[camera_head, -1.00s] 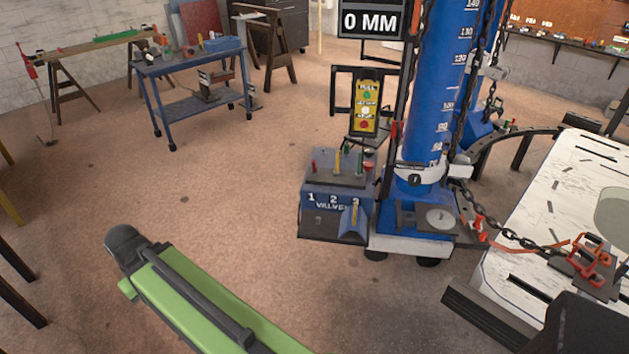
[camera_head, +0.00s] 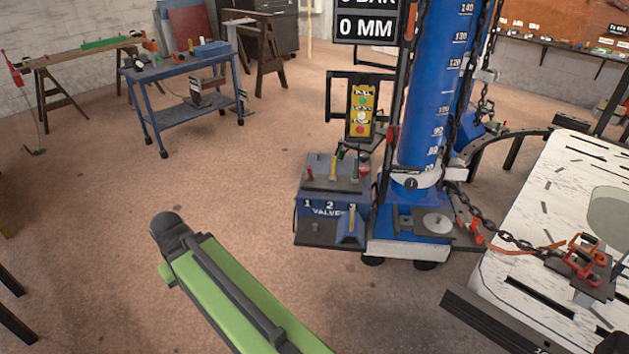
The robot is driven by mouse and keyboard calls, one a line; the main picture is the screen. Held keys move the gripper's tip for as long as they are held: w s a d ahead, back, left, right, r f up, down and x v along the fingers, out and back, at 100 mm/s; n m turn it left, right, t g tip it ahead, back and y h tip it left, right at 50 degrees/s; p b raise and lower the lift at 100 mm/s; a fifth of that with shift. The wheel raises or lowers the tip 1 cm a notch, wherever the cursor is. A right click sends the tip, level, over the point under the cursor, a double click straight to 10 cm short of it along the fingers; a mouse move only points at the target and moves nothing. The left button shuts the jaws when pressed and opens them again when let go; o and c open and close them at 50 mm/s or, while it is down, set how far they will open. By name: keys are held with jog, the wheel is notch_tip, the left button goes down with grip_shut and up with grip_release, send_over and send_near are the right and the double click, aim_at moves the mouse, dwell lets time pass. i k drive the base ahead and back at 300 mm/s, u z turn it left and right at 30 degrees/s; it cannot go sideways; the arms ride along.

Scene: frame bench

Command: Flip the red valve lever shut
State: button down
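The blue valve block (camera_head: 308,228), marked 1, 2, 3 and VALVES, stands on the dark ledge at the foot of the blue column. The small red lever (camera_head: 309,173) stands roughly upright at the left of its top, above number 1. The lever's exact angle is too small to tell. My green arm link with its dark rounded joint is at the lower left, apart from the block in the picture. My gripper is not in view.
The blue column (camera_head: 428,120) rises behind the block. A yellow button panel (camera_head: 361,110) on a dark frame stands behind it. A white table (camera_head: 540,215) with chain and orange clamp is at the right. A blue cart (camera_head: 185,72) stands back left. The floor left of the block is clear.

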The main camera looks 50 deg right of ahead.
aim_at(309, 176)
jog(key=z, duration=0.15)
jog(key=i, duration=1)
jog(key=u, duration=0.1)
